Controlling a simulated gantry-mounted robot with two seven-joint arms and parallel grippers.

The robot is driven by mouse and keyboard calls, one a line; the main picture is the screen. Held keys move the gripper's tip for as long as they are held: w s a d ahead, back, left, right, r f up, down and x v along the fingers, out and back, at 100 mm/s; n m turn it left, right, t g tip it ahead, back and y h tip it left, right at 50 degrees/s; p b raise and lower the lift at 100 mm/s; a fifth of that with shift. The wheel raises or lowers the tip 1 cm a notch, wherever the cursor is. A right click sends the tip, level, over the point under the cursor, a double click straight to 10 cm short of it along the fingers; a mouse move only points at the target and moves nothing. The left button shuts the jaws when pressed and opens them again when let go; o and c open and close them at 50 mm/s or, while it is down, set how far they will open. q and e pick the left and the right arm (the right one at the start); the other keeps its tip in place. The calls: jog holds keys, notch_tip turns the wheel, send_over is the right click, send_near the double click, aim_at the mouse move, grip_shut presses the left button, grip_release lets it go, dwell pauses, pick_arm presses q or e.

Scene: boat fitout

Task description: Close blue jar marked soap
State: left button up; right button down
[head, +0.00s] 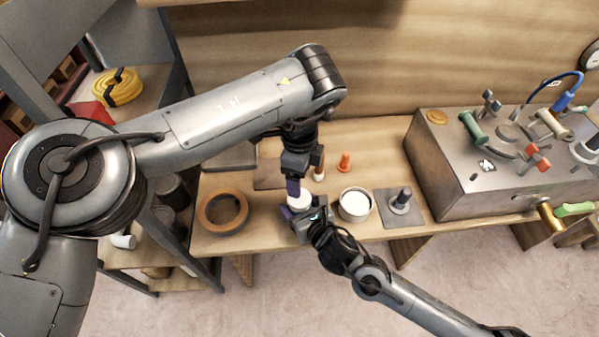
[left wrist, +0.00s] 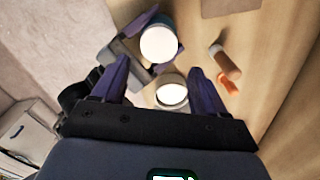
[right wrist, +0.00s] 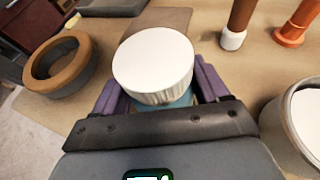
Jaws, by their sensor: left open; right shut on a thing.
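The jar has a wide white ribbed lid (right wrist: 153,65) on top, with a strip of its blue body (right wrist: 165,103) below in the right wrist view. Any soap marking is hidden. My right gripper (head: 298,213) is shut around the blue body, below the lid. My left gripper (head: 293,188) points down over the jar from above. In the left wrist view, the left gripper (left wrist: 160,65) has its fingers spread and empty, with the white lid (left wrist: 160,44) just beyond the tips. I cannot tell whether the lid is fully seated.
A white-topped round pot (head: 355,204) stands right of the jar. A brown ring (head: 223,211) lies left. An orange peg (head: 344,162) and a brown white-tipped peg (right wrist: 238,24) stand behind. A grey plate with a knob (head: 402,202) and a large metal box (head: 470,180) are farther right.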

aim_at(299, 207)
dwell(0.3)
pick_arm(q)
jog(key=shift+f, duration=4)
jog(key=shift+c, duration=0.3)
jog(key=c, duration=0.8)
jog(key=m, duration=0.5)
jog(key=shift+c, duration=0.2)
jog(key=m, duration=0.5)
jog(key=shift+w+d, duration=0.1)
jog(key=o, duration=1.2)
